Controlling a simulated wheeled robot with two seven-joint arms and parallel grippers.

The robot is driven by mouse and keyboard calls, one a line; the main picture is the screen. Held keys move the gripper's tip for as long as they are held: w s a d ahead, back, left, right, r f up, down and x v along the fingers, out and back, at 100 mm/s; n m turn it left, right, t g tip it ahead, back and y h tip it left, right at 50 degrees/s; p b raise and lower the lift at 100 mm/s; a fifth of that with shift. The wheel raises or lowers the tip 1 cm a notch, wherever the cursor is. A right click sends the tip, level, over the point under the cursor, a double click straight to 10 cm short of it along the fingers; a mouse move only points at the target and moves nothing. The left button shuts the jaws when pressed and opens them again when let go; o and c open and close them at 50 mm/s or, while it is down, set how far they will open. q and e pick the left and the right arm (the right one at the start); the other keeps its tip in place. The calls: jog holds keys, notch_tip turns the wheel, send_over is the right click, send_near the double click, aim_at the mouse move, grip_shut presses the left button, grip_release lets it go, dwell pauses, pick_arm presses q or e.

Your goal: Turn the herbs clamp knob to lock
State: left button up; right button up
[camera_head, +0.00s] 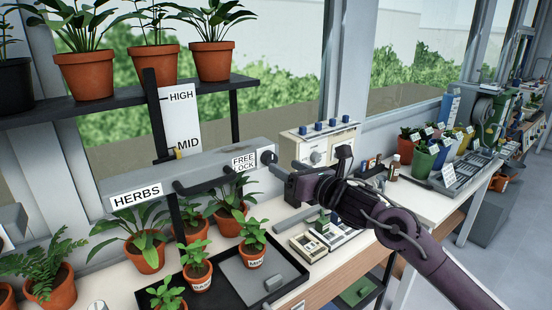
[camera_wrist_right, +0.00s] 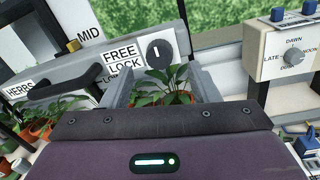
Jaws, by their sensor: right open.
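The herbs clamp knob (camera_wrist_right: 158,53) is a dark round dial with a short white mark, nearly upright in the right wrist view. It sits on the grey rail right of the FREE/LOCK label (camera_wrist_right: 123,58). In the head view the knob (camera_head: 267,158) is partly covered by my gripper. My right gripper (camera_head: 279,167) is close in front of it. In the right wrist view its two grey fingers (camera_wrist_right: 161,85) are apart, with the knob showing beyond and between them. I cannot tell whether they touch it. My left gripper is not in view.
Potted plants stand on the shelf (camera_head: 120,98) and below the HERBS rail (camera_head: 136,196). A black tray (camera_head: 225,290) holds small pots. A control box with a dial (camera_head: 317,145) stands right of the knob. Small devices lie on the bench under my right arm.

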aim_at(273, 160)
jog(key=p+x, duration=0.1)
jog(key=x, duration=0.4)
jog(key=c, duration=1)
